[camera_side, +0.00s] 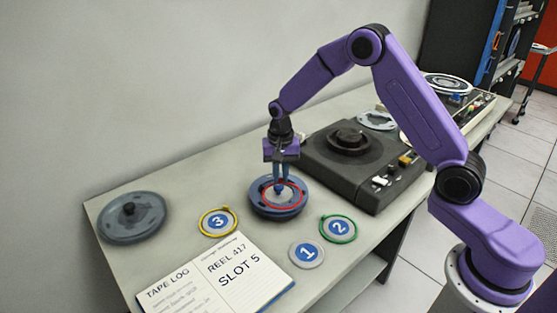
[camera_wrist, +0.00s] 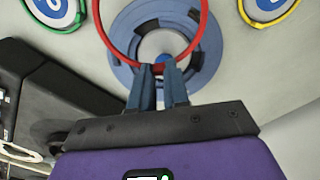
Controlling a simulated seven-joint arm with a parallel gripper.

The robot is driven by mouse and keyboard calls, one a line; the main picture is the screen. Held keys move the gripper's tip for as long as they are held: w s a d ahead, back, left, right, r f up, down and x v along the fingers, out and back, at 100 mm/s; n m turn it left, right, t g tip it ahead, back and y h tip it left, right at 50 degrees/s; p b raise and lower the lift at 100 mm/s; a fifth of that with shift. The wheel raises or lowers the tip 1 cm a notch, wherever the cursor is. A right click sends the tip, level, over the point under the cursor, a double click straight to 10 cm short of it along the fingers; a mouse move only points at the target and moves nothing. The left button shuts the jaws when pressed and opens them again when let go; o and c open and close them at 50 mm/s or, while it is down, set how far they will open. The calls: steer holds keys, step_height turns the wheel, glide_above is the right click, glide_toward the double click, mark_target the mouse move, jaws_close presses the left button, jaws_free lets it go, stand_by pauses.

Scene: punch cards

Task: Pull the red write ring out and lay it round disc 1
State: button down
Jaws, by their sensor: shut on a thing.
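The red write ring (camera_side: 301,190) shows at the blue-grey tape reel (camera_side: 262,208) in the side view. In the wrist view the red ring (camera_wrist: 99,30) looms large in front of the reel (camera_wrist: 125,76), held at its near edge. My gripper (camera_side: 281,180) is over the reel, pointing down. Its fingertips (camera_wrist: 160,70) are shut on the ring's edge. I cannot tell how far the ring is above the reel. Disc 1 (camera_side: 307,253), blue and grey, lies bare on the table, in front and to the right of the reel. It is outside the wrist view.
Disc 2 has a green ring (camera_side: 353,237) round it, and disc 3 a yellow ring (camera_side: 202,226). An open log book (camera_side: 252,289) lies at the front. A grey reel (camera_side: 150,222) is at the left. A dark tape deck (camera_side: 385,185) stands behind, to the right.

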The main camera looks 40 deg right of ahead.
steer(key=s+a+f+n, duration=0.1)
steer(key=s+a, duration=0.1)
steer(key=s, duration=0.4)
steer(key=s+a+f, duration=0.2)
steer(key=s, duration=0.3)
glide_above(301, 239)
steer(key=shift+f, duration=2.35)
steer(key=shift+f, duration=1)
steer(key=c, duration=1)
jaws_free()
steer(key=shift+c, duration=1.2)
